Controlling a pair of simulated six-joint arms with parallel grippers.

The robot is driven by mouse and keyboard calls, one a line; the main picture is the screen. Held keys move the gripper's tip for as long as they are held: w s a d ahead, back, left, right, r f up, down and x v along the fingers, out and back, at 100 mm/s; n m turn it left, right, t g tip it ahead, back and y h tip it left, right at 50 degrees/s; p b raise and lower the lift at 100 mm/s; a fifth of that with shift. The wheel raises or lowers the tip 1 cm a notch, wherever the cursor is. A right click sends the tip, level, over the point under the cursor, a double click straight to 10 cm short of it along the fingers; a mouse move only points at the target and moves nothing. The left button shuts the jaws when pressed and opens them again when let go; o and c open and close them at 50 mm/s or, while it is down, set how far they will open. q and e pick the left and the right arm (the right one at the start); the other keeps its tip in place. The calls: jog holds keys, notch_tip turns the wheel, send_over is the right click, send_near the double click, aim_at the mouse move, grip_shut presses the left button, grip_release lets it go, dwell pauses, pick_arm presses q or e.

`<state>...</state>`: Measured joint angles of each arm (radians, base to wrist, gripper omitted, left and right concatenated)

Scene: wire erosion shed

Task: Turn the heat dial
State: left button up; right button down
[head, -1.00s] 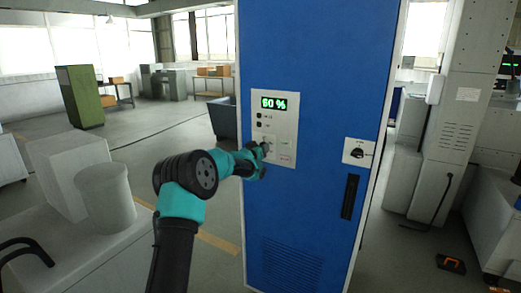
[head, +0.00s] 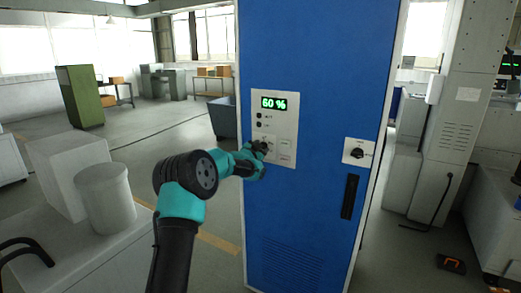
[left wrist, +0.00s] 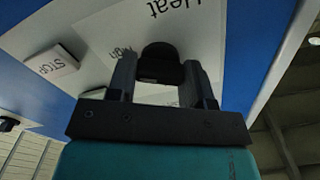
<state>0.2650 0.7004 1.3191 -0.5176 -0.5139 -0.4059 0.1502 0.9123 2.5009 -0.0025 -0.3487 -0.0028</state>
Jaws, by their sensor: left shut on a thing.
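The black heat dial (left wrist: 160,62) sits on a pale panel marked "Heat", with "High" beside it, in the left wrist view. My left gripper (head: 266,148) reaches the lower left part of the control panel (head: 289,112) on the blue cabinet (head: 315,45). In the left wrist view its two fingers (left wrist: 158,72) are on either side of the dial and shut on it. In the head view the gripper hides the dial. The green display (head: 273,103) reads 60 %. My right gripper is not in view.
A STOP button (left wrist: 52,62) is near the dial. A separate black rotary switch (head: 356,153) is on a white plate to the right, above a dark handle (head: 350,197). A grey bin (head: 222,117) stands left of the cabinet.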

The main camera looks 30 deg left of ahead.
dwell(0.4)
pick_arm(q)
jog(key=o, duration=0.9)
jog(key=shift+s, duration=0.1)
jog(key=s, duration=1.7)
jog(key=shift+s+d, duration=0.15)
jog(key=shift+d, duration=0.05)
